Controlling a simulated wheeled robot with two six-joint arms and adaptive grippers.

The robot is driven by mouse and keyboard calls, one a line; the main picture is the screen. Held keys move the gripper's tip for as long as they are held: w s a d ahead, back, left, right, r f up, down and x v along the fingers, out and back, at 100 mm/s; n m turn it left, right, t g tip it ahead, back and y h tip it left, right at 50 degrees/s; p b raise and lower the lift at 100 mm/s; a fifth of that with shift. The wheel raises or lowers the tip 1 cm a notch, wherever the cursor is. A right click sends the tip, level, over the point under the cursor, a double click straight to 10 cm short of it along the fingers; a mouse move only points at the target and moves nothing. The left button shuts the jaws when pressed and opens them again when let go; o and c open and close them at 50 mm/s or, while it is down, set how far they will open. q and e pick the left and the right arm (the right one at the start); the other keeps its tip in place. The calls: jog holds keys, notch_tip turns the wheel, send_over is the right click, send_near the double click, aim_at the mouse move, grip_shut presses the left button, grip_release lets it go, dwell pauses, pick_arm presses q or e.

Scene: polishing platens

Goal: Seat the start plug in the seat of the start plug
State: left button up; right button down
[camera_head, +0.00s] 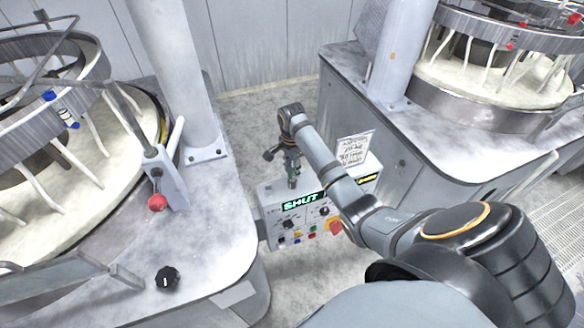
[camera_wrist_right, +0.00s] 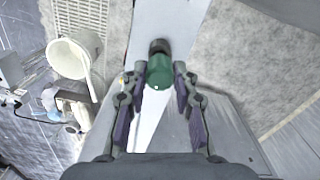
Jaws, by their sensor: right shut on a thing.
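My right gripper (camera_head: 287,160) hangs over the back edge of the control box (camera_head: 275,215), with its fingers pointing down. It is shut on the green start plug (camera_wrist_right: 160,72), which sits between the two finger pads in the wrist view. A dark round end of the plug sticks out beyond the fingertips. In the head view only a small green part of the plug shows, partly hidden by the fingers. I cannot make out the seat clearly, nor tell whether the plug touches the box. My left gripper is not in view.
The box front has a lit "SHUT" display (camera_head: 301,202), knobs, small coloured buttons and a red button (camera_head: 335,226). Polishing machines stand left and right. A black knob (camera_head: 167,279) and a red-balled lever (camera_head: 157,202) are on the left machine. A white bucket (camera_wrist_right: 70,58) shows in the wrist view.

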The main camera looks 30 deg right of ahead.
jog(key=shift+f, duration=1.15)
jog(key=c, duration=1)
grip_release()
jog(key=shift+o, duration=0.2)
jog(key=shift+r, duration=0.1)
notch_tip(320, 180, up, 7)
jog(key=shift+r, duration=0.2)
